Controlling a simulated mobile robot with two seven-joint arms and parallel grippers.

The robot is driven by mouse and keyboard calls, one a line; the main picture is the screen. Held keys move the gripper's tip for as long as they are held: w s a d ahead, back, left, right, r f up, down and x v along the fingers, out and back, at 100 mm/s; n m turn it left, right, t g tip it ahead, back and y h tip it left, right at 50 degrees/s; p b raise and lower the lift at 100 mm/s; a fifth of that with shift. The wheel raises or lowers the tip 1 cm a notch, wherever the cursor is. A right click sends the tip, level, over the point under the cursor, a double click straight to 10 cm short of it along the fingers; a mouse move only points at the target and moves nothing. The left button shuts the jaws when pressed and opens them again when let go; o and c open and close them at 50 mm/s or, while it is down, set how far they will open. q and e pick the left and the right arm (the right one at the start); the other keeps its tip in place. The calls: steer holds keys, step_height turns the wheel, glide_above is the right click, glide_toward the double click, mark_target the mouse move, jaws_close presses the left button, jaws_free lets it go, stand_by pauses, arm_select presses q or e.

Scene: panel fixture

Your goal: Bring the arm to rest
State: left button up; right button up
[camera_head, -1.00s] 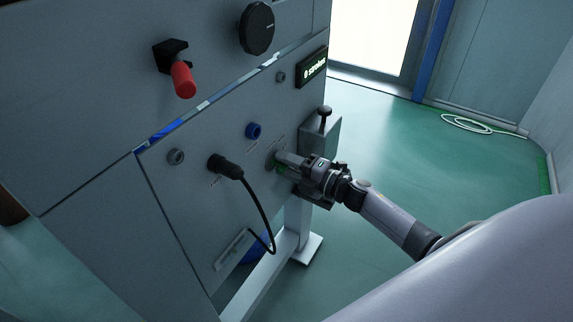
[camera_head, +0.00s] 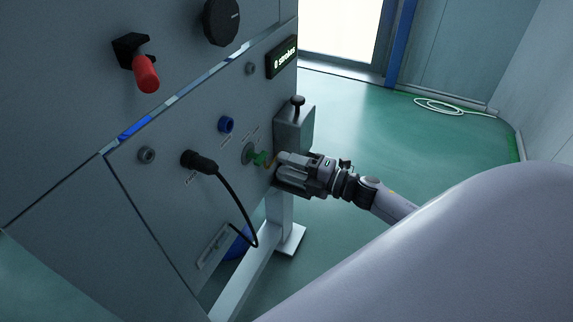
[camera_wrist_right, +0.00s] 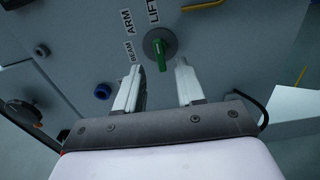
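My right gripper (camera_head: 277,169) is just off the lower panel face, in front of a green knob (camera_head: 260,158) on a round grey base. In the right wrist view, my right gripper (camera_wrist_right: 160,70) has its two fingers apart with nothing between them. The green knob (camera_wrist_right: 160,50) stands just beyond the fingertips, apart from them, with labels reading "LIFT", "ARM" and "BEAM" beside it. My left gripper is not in view.
The panel carries a red handle (camera_head: 146,74), black round knob (camera_head: 221,20), blue ring (camera_head: 226,124), display (camera_head: 283,57) and black plug (camera_head: 199,161) with a hanging cable.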

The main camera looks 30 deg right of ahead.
steer(key=s+a+f+m+g+h, duration=0.2)
steer(key=s+a+f+m, duration=0.3)
steer(key=s+m, duration=0.5)
steer(key=s+a+f+m+g+h, duration=0.3)
steer(key=s+a+f+m, duration=0.3)
steer(key=s+m, duration=0.5)
steer(key=shift+f+m+h, duration=0.3)
steer(key=shift+f+h, duration=0.5)
steer(key=shift+h, duration=0.1)
